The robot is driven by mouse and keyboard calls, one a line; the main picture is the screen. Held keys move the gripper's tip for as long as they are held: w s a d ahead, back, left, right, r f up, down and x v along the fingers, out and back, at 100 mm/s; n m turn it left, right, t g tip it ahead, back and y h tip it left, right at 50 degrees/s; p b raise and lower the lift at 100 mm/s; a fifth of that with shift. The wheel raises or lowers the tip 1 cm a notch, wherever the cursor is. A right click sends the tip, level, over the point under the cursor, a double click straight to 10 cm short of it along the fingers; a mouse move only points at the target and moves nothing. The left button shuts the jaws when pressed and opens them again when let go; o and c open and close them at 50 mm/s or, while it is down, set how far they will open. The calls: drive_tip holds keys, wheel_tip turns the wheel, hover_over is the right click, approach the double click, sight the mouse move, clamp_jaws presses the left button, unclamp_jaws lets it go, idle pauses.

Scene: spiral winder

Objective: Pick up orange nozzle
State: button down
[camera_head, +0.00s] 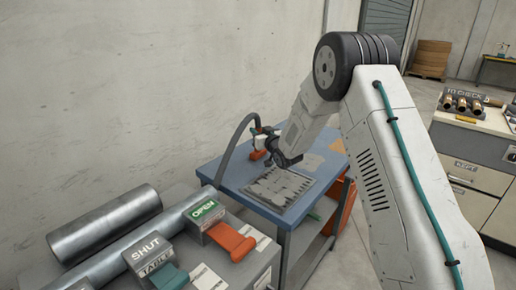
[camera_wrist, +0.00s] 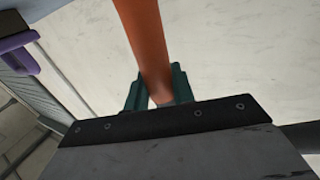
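The orange nozzle (camera_head: 257,154) is at the back left of the blue table (camera_head: 232,172), beside a white part and a dark curved hose (camera_head: 237,137). My gripper (camera_head: 273,150) is close to its right side, with the arm reaching down from the upper right. In the wrist view a long orange piece (camera_wrist: 146,40), likely the nozzle, runs down from the top edge to the dark green fingers of my gripper (camera_wrist: 159,92). Its narrow end shows between them, with a small pale gap on its left. I cannot tell whether the fingers grip it.
A grey scraped tray (camera_head: 279,189) lies on the table, below my gripper. At front left are a metal roller (camera_head: 105,222), an orange OPEN lever (camera_head: 230,240) and a green SHUT lever (camera_head: 167,276). A wall stands behind. A TO CHECK rack (camera_head: 463,101) tops the right cabinet.

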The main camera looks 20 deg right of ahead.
idle(0.3)
drive_tip(key=shift+r, duration=0.65)
wheel_tip(320, 180, up, 2)
drive_tip(key=shift+r, duration=0.1)
drive_tip(key=shift+s+d+r, duration=0.1)
drive_tip(key=shift+s, duration=0.55)
drive_tip(key=a+r+v, duration=0.1)
drive_tip(key=v, duration=1.3)
drive_tip(key=shift+s, duration=0.5)
drive_tip(key=shift+r, duration=0.1)
